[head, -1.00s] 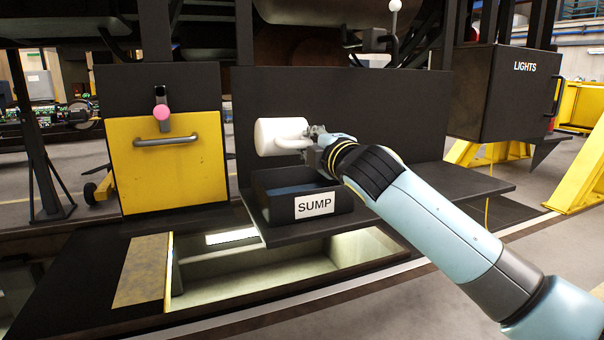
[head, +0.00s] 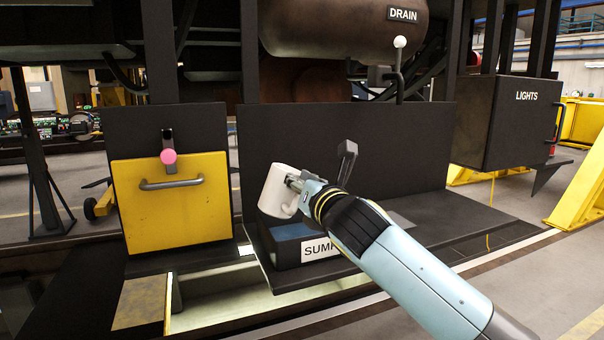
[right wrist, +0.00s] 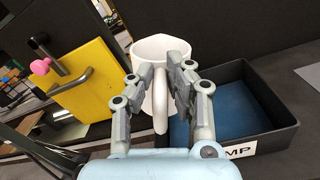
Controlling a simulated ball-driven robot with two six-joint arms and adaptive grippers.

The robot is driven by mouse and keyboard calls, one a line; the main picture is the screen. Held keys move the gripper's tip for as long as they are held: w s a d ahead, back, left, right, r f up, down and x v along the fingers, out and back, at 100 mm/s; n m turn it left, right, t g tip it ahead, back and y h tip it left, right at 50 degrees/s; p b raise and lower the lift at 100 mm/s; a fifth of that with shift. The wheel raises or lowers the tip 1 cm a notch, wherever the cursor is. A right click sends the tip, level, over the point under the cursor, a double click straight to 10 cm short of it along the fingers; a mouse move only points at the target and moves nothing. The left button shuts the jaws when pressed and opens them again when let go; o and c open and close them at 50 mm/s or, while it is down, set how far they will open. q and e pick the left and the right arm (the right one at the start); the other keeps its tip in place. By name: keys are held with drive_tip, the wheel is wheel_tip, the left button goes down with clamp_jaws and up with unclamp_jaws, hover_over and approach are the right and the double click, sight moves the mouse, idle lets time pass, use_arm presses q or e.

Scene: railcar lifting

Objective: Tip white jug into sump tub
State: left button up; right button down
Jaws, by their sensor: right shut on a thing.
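The white jug (head: 279,189) is held above the left part of the sump tub, tilted but more upright than sideways in the head view. My right gripper (head: 297,184) is shut on the jug's handle. In the right wrist view the jug (right wrist: 158,52) shows its open rim, and the gripper fingers (right wrist: 160,85) close on the handle from both sides. The black sump tub (head: 290,254) sits on the dark shelf, its label partly covered by my arm. The tub (right wrist: 262,92) has a blue inside in the right wrist view. My left gripper is not in view.
A yellow panel (head: 172,199) with a grey handle and a pink-knobbed lever (head: 168,155) stands left of the tub. A dark back panel (head: 385,140) rises behind the shelf (head: 460,220). Below the shelf is an open lit pit (head: 215,290). A lights box (head: 515,122) stands right.

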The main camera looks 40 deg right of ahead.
drive_tip(key=r+n+p, duration=0.1)
drive_tip(key=n+p, duration=0.1)
drive_tip(key=p, duration=0.1)
drive_tip(key=shift+r+p, duration=0.2)
drive_tip(key=shift+p, duration=0.1)
drive_tip(key=shift+r+n+p, duration=0.1)
drive_tip(key=shift+n+p, duration=0.75)
drive_tip(key=shift+n, duration=0.15)
